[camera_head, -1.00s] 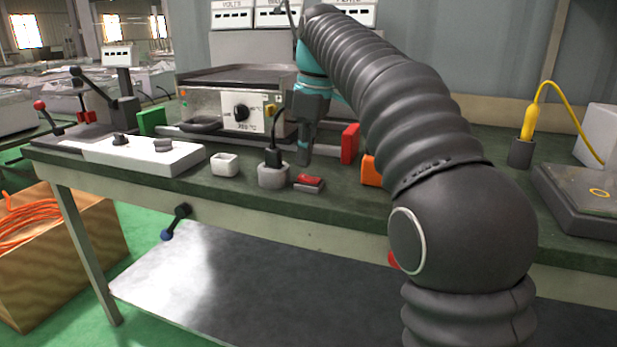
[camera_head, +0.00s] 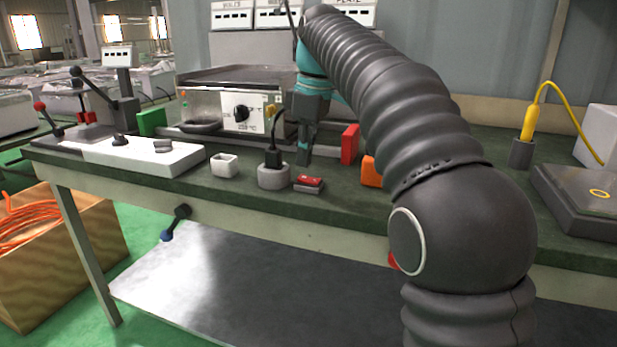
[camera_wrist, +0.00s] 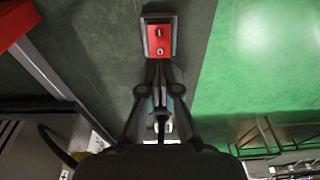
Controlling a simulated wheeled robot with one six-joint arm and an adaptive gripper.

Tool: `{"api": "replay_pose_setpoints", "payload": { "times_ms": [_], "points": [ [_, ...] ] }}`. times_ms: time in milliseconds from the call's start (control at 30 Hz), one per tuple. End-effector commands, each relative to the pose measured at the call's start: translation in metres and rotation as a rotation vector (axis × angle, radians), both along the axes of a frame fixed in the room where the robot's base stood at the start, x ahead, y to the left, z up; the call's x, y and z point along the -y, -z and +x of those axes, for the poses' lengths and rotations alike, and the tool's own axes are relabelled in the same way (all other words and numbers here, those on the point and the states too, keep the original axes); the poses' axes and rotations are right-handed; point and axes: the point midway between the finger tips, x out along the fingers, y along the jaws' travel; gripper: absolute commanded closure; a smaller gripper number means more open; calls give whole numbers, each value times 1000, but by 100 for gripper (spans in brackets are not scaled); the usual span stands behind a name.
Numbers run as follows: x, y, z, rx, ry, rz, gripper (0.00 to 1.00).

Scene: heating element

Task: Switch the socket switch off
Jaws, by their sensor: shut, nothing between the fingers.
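The socket switch is a red rocker in a grey housing (camera_head: 308,184), on the bench near its front edge. In the wrist view the red rocker (camera_wrist: 158,39) shows two pale marks, one above the other. Which side is pressed in, I cannot tell. My gripper (camera_head: 303,162) points down just behind the switch, its fingers together and empty. In the wrist view its fingertips (camera_wrist: 157,64) are close to the lower edge of the housing; contact is not clear. A round grey socket (camera_head: 272,177) with a black plug (camera_head: 273,157) stands left of the switch.
A heater unit with a dial (camera_head: 240,112) stands behind. A red block (camera_head: 349,144) and an orange block (camera_head: 371,171) stand to the right. The plug's cable rises beside my gripper.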

Motion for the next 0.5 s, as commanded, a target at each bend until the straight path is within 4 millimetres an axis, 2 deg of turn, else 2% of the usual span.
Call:
{"api": "replay_pose_setpoints", "payload": {
  "times_ms": [500],
  "points": [
    [0,6,0,0,0,0,100]
  ]
}}
